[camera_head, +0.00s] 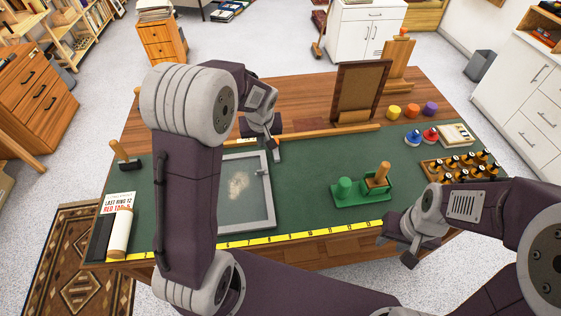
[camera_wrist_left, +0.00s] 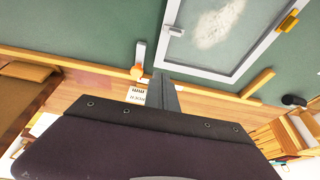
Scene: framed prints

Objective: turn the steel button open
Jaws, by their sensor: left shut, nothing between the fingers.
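A grey-framed picture (camera_head: 268,205) with a pale blotch on a green panel lies flat on the green mat. The steel button (camera_head: 263,172) looks like a small grey tab on its right rail; it also shows in the left wrist view (camera_wrist_left: 176,31), where a brass-coloured button (camera_wrist_left: 288,22) sits on the opposite rail. My left gripper (camera_head: 276,148) is shut and empty beyond the frame's far right corner, apart from the button; its fingers also show in the left wrist view (camera_wrist_left: 165,90). My right gripper (camera_head: 409,259) hangs near the bench's front edge; its jaw opening is unclear.
A wooden bar (camera_head: 325,133) runs along the mat's far side, with a brown panel (camera_head: 360,92) standing behind it. A green stand (camera_head: 362,190) is right of the frame. A yellow tape measure (camera_head: 310,234) lines the front edge. Mat between frame and stand is clear.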

